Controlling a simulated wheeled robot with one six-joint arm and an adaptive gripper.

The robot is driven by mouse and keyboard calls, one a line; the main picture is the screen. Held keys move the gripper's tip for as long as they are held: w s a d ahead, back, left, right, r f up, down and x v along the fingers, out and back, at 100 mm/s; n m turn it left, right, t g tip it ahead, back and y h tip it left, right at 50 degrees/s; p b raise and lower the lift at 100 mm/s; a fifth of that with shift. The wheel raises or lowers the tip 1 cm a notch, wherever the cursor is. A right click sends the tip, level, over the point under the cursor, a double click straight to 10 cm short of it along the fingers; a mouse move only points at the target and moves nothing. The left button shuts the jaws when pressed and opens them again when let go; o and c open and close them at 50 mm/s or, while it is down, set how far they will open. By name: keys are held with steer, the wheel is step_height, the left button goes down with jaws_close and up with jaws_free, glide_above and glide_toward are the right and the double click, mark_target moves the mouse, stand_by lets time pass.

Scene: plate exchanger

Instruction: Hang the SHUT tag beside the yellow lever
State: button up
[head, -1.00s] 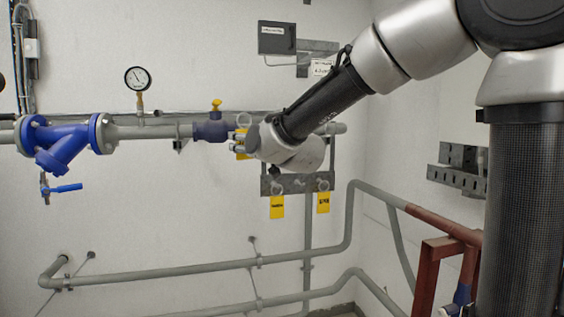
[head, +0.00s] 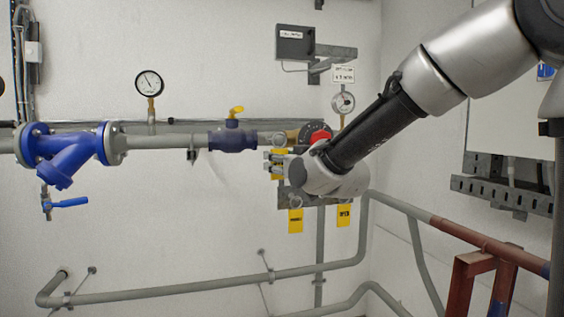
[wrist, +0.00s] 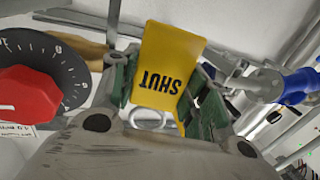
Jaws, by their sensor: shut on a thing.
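The yellow lever (head: 236,111) sits on top of a dark blue valve (head: 233,140) in the grey wall pipe. My gripper (head: 273,163) is right of and below this valve in the head view, apart from the lever. It is shut on the yellow SHUT tag (wrist: 168,68), whose lettering reads upside down in the wrist view. The tag's pale ring (wrist: 149,118) is on the palm side, between the green-padded fingers. In the head view only part of the held tag shows behind the fingers. I cannot make out a hook beside the lever.
Two yellow tags, left (head: 295,221) and right (head: 344,215), hang from a board below my gripper. A red knob (head: 320,136) with a black dial is close behind my wrist; it also shows in the wrist view (wrist: 27,93). A blue strainer (head: 72,150) and a gauge (head: 149,83) are farther left.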

steer(key=w+a+f, duration=0.1)
steer(key=w, duration=0.6)
steer(key=shift+w+a+f, duration=0.15)
steer(key=shift+a+f, duration=0.15)
stand_by(0.4)
stand_by(0.5)
steer(key=o, duration=1)
steer(key=shift+o, duration=0.2)
